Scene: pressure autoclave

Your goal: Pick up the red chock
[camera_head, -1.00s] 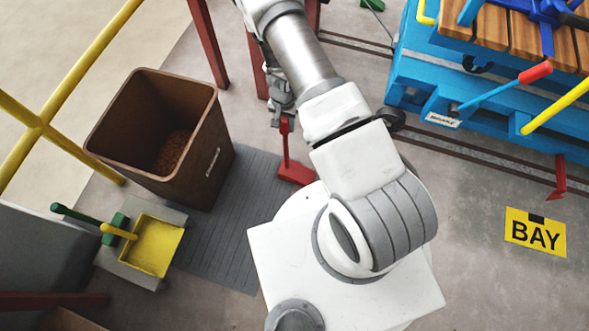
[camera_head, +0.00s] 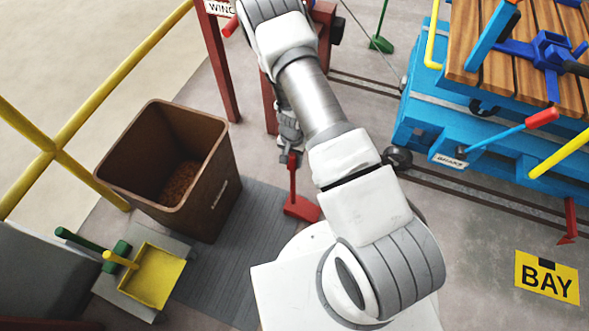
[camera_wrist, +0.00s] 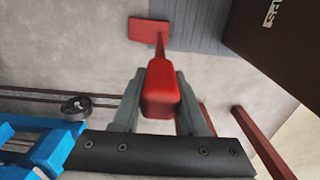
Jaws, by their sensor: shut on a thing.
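The red chock (camera_head: 301,208) has a flat block at its lower end and an upright handle. My gripper (camera_head: 291,156) is shut on the top of the handle, and the block hangs below it beside the grey slatted mat. In the wrist view the red grip of the chock (camera_wrist: 160,90) sits between the two grey fingers (camera_wrist: 158,105), with the block at the top of the picture. Whether the block touches the floor is hard to tell.
A brown bin (camera_head: 210,195) stands left of the chock. A yellow tray (camera_head: 153,277) is at lower left, near a yellow railing (camera_head: 60,150). A blue cart (camera_head: 430,130) with wooden slats stands on rails at right. A yellow BAY sign (camera_head: 546,278) lies on the floor.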

